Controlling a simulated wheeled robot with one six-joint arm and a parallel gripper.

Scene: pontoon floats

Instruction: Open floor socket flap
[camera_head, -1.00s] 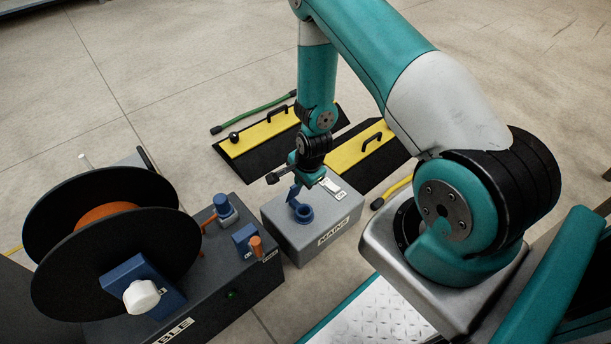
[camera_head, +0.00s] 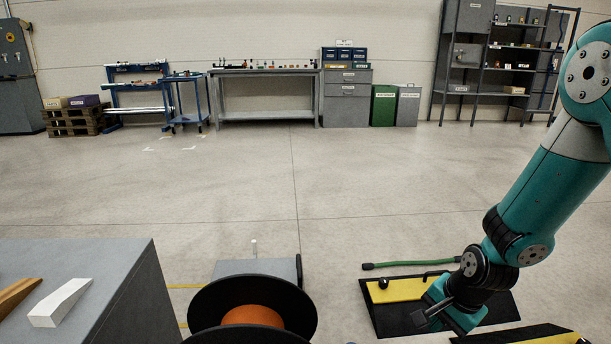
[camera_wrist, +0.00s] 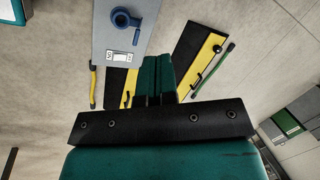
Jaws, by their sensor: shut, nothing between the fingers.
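The floor socket is a grey box (camera_wrist: 112,45) at the top of the wrist view, with a white label on it. Its blue round socket (camera_wrist: 121,18) shows an open ring. A blue flap piece (camera_wrist: 136,36) sticks out at the ring's side, apparently swung off the opening. My gripper (camera_wrist: 155,62) is shut and empty, and appears apart from the socket and flap. In the head view my gripper (camera_head: 440,312) hangs over the black and yellow ramp at lower right; the socket box is out of that view.
Black and yellow ramps (camera_head: 395,292) with handles and a green cable (camera_head: 410,264) lie on the floor near my gripper. A cable reel (camera_head: 252,306) stands at bottom centre, a grey table (camera_head: 110,270) at left. The floor beyond is clear up to the workbench (camera_head: 265,75).

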